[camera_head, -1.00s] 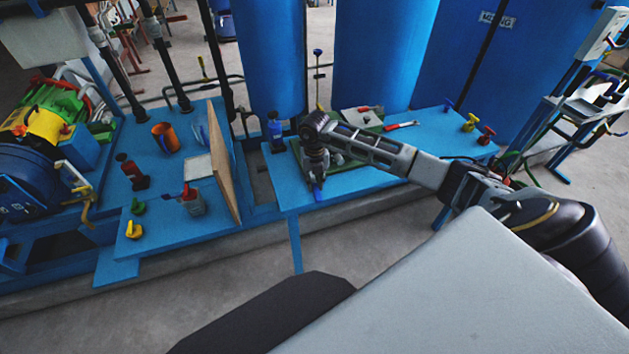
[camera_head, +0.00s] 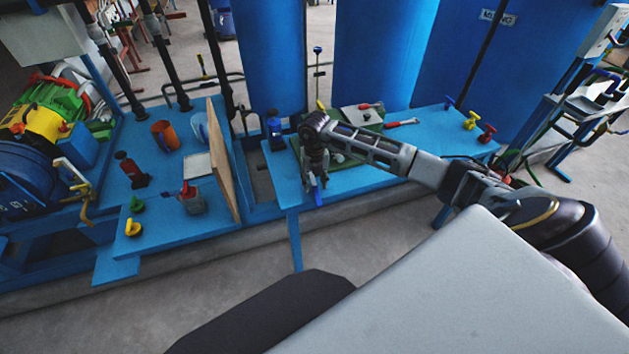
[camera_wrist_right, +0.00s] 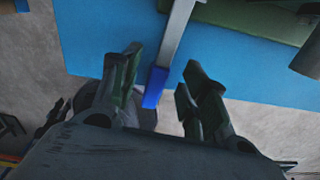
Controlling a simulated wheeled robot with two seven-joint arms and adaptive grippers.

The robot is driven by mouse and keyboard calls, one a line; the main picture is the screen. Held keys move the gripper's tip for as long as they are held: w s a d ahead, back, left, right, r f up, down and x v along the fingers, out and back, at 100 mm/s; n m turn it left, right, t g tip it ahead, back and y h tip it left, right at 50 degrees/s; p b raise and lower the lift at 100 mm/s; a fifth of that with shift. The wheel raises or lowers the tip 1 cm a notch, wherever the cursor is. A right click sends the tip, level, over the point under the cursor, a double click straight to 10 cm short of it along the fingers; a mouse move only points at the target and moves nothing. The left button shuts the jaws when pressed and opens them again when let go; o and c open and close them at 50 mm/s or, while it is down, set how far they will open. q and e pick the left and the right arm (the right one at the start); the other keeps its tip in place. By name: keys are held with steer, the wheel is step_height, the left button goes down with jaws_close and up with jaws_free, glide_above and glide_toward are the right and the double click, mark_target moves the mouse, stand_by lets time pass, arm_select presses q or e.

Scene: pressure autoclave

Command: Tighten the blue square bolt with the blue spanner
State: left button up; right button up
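The blue spanner (camera_wrist_right: 155,85) shows in the right wrist view as a grey shaft with a blue end, which sticks out past the blue table's edge. In the head view its blue end (camera_head: 318,198) shows at the table's front edge. My right gripper (camera_wrist_right: 158,80) is open, its two fingers apart on either side of the spanner's blue end, with gaps visible. In the head view my right gripper (camera_head: 316,182) points down over the front edge. I cannot make out the blue square bolt for certain. My left gripper is out of view.
A green mat (camera_head: 343,159) lies on the right blue table (camera_head: 405,145). A red-handled tool (camera_head: 402,124) and blue, yellow and red knobs (camera_head: 470,121) stand farther right. A wooden board (camera_head: 222,160) stands upright at the left bench. Blue tanks (camera_head: 375,60) rise behind.

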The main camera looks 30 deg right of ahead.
mark_target(316, 185)
stand_by(0.3)
step_height(316, 185, up, 12)
stand_by(0.8)
stand_by(0.8)
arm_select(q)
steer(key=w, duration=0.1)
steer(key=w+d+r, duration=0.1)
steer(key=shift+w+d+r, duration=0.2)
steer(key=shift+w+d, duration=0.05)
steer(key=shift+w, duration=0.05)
arm_select(e)
steer(key=m, duration=2.4)
steer(key=f+m, duration=0.1)
steer(key=m, duration=1)
steer(key=shift+d+m, duration=0.2)
steer(key=shift+m, duration=0.2)
